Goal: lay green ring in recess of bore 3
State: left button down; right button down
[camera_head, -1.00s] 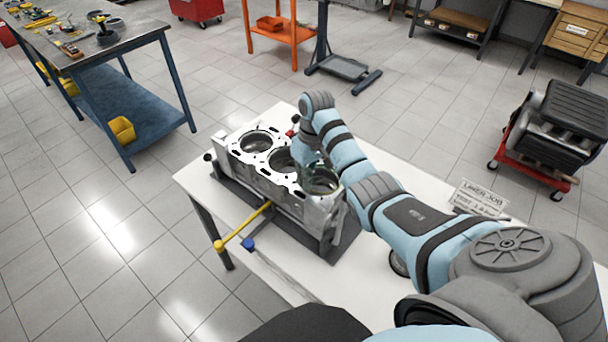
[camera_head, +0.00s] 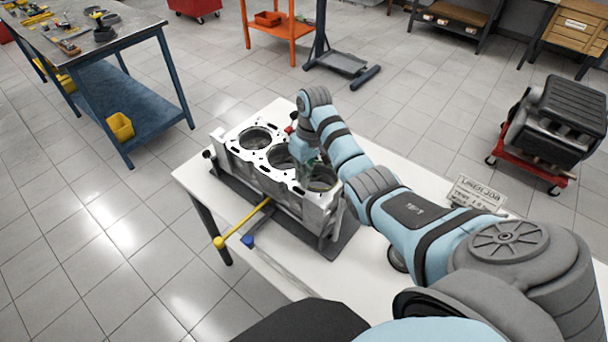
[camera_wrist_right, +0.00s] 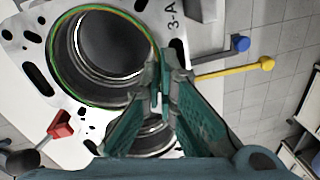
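The green ring (camera_wrist_right: 62,29) is a thin hoop in the right wrist view, around the rim of the bore by the "3-A" mark. It looks nearly concentric with the bore; I cannot tell if it is fully seated. The near-end bore 3 (camera_head: 322,184) of the grey engine block (camera_head: 262,178) is partly hidden by my right gripper (camera_head: 309,178). In the wrist view my right gripper (camera_wrist_right: 165,78) has its fingertips close together at the ring's right edge, and appears shut on it. The middle bore (camera_wrist_right: 152,138) lies behind the fingers. My left gripper is not in view.
The block sits on a dark mat on a white table (camera_head: 382,157). A yellow-ended bar (camera_head: 240,226) and a blue knob (camera_head: 248,241) stick out at its front side. A red part (camera_wrist_right: 60,124) is near the block. A sign (camera_head: 477,194) stands at the right.

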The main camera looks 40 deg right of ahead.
jog(key=c, duration=1.7)
grip_release()
